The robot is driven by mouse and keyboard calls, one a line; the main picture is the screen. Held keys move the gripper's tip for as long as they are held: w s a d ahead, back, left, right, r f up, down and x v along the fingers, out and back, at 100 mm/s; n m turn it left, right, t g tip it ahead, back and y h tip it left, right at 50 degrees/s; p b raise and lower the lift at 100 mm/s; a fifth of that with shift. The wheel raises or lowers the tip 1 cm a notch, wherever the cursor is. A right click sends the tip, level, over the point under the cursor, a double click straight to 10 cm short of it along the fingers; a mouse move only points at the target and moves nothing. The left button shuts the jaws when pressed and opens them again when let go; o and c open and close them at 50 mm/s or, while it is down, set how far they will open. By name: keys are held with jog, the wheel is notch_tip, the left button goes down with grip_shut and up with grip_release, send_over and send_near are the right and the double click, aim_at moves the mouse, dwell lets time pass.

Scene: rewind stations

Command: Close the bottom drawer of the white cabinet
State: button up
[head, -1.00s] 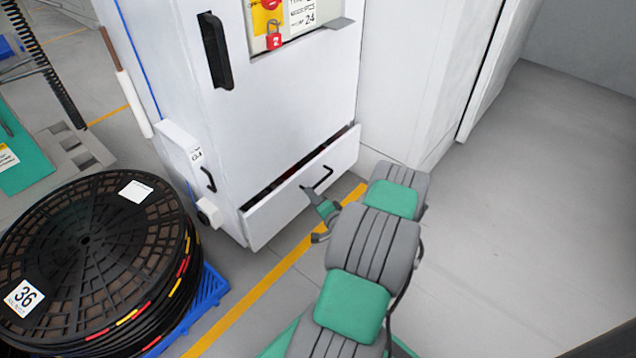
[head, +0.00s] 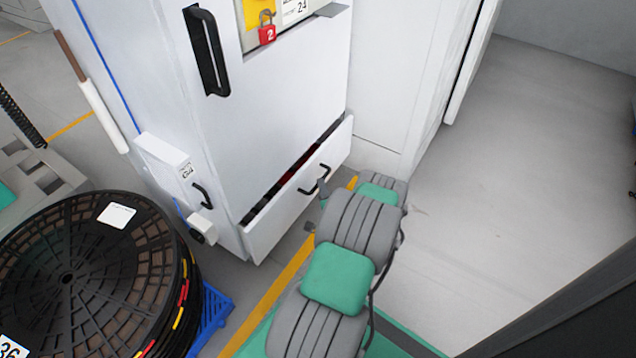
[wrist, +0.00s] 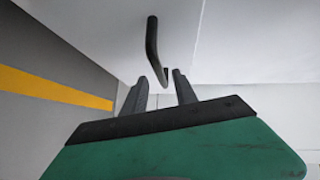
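The white cabinet (head: 275,110) stands at the upper middle of the head view. Its bottom drawer (head: 285,215) is partly open, with dark and red contents showing in the gap. The drawer's black bar handle (head: 318,181) is on its front; in the wrist view the handle (wrist: 152,48) rises just beyond my fingertips. My gripper (wrist: 160,90) has its two fingers apart with nothing clearly between them; the handle's lower end is close to the fingertips, and I cannot tell if it touches. In the head view my arm hides most of the gripper.
A large black cable reel (head: 90,280) stands on a blue pallet (head: 214,312) at the lower left. A yellow floor line (head: 275,300) runs past the cabinet. Grey floor (head: 520,170) to the right is clear. A dark panel (head: 580,310) fills the lower right corner.

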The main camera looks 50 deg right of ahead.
jog(key=b+x, duration=0.1)
jog(key=x, duration=0.3)
jog(key=shift+w, duration=0.15)
grip_shut()
dwell(1.2)
